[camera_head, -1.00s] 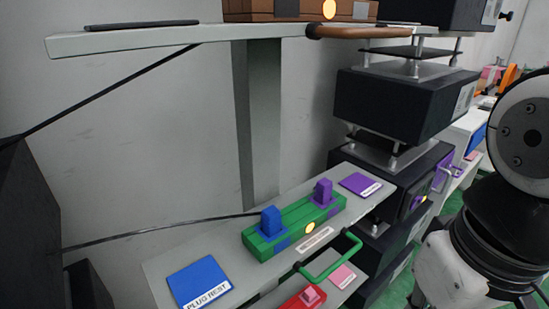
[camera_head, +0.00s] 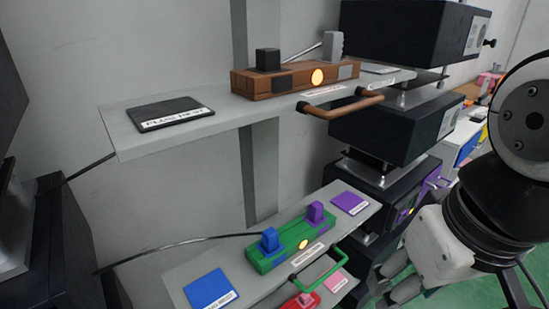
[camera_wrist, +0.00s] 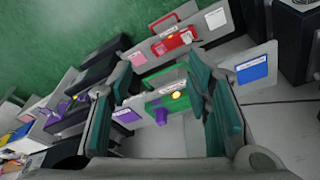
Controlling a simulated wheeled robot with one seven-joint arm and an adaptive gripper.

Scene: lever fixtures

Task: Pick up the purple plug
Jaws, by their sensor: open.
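The purple plug (camera_head: 315,212) stands upright on the right end of the green block (camera_head: 262,262), on the lower grey shelf. A blue plug (camera_head: 269,240) stands on the left end of the same block. A purple pad (camera_head: 349,203) lies to the right of the purple plug. My gripper (camera_head: 392,288) is at the lower right in the head view, to the right of the shelf and apart from the plug. In the wrist view my gripper (camera_wrist: 168,98) is open and empty, with the green block (camera_wrist: 158,106) and purple plug (camera_wrist: 162,117) showing between its fingers at a distance.
A green handle (camera_head: 322,272) sticks out in front of the green block. An upper shelf (camera_head: 125,140) carries a brown block (camera_head: 262,88) with a black and a grey plug. Below is a red block (camera_head: 300,301). Dark boxes (camera_head: 385,120) stack at the right.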

